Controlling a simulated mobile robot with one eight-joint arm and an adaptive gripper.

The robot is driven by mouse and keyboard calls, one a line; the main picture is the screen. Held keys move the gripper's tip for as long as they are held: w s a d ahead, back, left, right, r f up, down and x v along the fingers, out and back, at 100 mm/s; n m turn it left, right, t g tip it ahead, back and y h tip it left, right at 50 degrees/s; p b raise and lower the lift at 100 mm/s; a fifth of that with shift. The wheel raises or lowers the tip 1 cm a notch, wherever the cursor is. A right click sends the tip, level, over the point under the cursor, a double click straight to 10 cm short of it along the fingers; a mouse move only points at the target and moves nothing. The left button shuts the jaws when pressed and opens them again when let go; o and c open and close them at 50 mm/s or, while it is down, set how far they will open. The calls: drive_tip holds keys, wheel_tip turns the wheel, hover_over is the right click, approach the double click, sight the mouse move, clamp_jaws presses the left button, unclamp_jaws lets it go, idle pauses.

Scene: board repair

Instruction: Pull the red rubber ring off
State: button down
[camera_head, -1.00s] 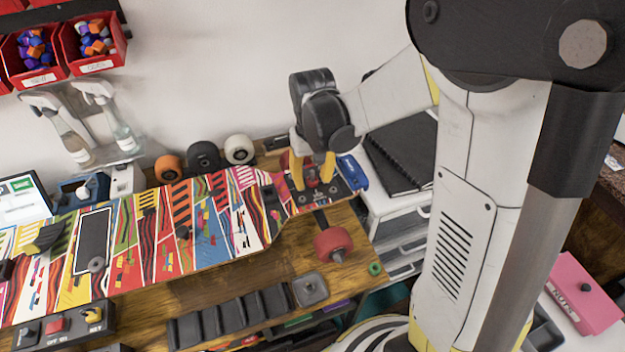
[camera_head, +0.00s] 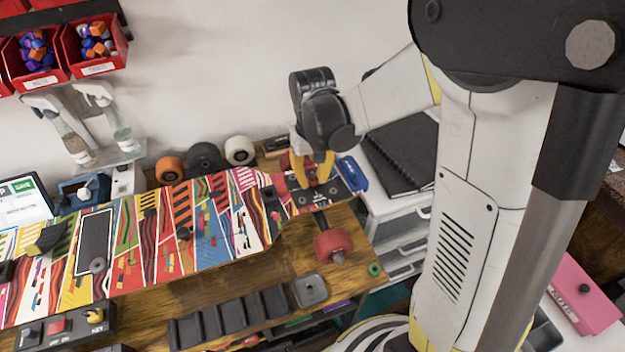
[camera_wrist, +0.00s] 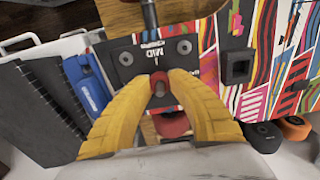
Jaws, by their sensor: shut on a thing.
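My gripper (camera_head: 314,172) has yellow fingers and is at the right end of the upturned skateboard (camera_head: 185,225), over its truck mount. In the wrist view the fingers (camera_wrist: 161,84) are shut on a small red rubber ring (camera_wrist: 160,77). The ring looks to be at the dark truck baseplate (camera_wrist: 130,62) marked "MID". I cannot tell whether the ring is still seated or lifted slightly. In the head view the fingers hide most of the ring. A red wheel (camera_head: 333,245) is on the near end of the axle, and another red wheel (camera_wrist: 171,124) shows below the fingers in the wrist view.
A blue tool (camera_head: 351,173) and a black notebook (camera_head: 400,155) lie right of the board. Loose wheels (camera_head: 204,159) stand along the wall behind. A black slotted tray (camera_head: 230,315) and a square grey dish (camera_head: 310,290) lie in front. A green ring (camera_head: 375,269) is near the table's right edge.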

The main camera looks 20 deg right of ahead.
drive_tip(key=shift+r+p, duration=1.85)
drive_tip(key=shift+r, duration=0.75)
wheel_tip(320, 180, up, 7)
drive_tip(key=p, duration=0.5)
drive_tip(key=shift+f, duration=0.1)
